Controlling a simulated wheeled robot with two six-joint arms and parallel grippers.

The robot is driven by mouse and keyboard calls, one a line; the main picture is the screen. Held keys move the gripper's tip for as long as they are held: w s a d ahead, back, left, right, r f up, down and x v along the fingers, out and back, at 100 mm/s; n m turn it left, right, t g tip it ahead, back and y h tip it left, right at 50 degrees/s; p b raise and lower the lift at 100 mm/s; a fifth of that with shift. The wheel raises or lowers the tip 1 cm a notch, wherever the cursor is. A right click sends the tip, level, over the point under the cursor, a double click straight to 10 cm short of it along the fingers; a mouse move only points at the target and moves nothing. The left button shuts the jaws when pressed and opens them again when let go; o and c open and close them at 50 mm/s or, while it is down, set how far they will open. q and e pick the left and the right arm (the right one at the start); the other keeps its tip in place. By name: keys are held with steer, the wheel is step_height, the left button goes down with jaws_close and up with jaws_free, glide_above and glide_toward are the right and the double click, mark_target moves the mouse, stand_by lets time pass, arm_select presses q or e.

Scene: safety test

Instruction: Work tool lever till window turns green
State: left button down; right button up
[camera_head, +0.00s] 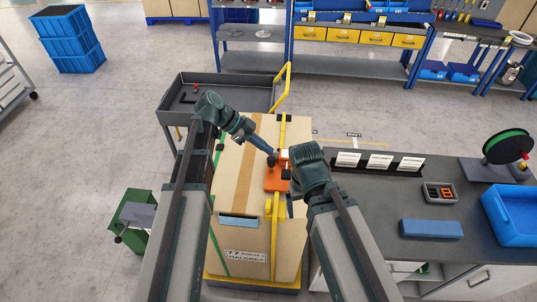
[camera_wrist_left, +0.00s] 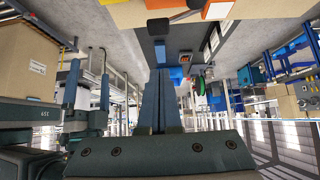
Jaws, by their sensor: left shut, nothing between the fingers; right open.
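An orange strapping tool (camera_head: 276,180) sits on the yellow strap on top of a tall cardboard box (camera_head: 238,190). A dark lever end (camera_head: 272,160) and a small white part (camera_head: 284,154) show at its far end. I cannot make out the window or its colour. My left gripper (camera_head: 269,150) is shut and empty, its tips close to the lever end; I cannot tell if they touch. In the left wrist view its blue fingers (camera_wrist_left: 160,72) are together, and the orange tool (camera_wrist_left: 218,9) shows at the top edge. My right gripper (camera_head: 290,208) is open beside the tool, partly hidden by its wrist.
A green strap (camera_head: 219,240) also runs along the box. A grey cart (camera_head: 218,85) with a yellow handle stands behind. At right, a dark workbench (camera_head: 375,205) holds a blue block (camera_head: 431,228), a blue bin (camera_head: 512,212) and a reel (camera_head: 510,146).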

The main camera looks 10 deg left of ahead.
mark_target(282, 178)
arm_select(q)
steer(key=b+x, duration=0.2)
steer(key=x, duration=0.1)
steer(key=b+x, duration=0.2)
steer(key=x, duration=0.1)
steer(key=a+f+b+x, duration=0.1)
steer(key=b+x, duration=0.1)
steer(key=x, duration=0.1)
steer(key=shift+f+b, duration=0.2)
steer(key=shift+b, duration=0.15)
steer(key=shift+f+b, duration=0.9)
steer(key=shift+s+f+t+b, duration=0.5)
steer(key=shift+s+f+b, duration=0.1)
steer(key=shift+f+b, duration=0.2)
steer(key=shift+s+f+m+t+b, duration=0.35)
steer(key=shift+f+m+t+b, duration=0.2)
steer(key=shift+b, duration=0.25)
steer(key=shift+s+f+m+t+b, duration=0.3)
steer(key=shift+f+t+b, duration=0.4)
steer(key=shift+b, duration=0.35)
steer(key=shift+f+b, duration=0.55)
steer(key=shift+f, duration=0.05)
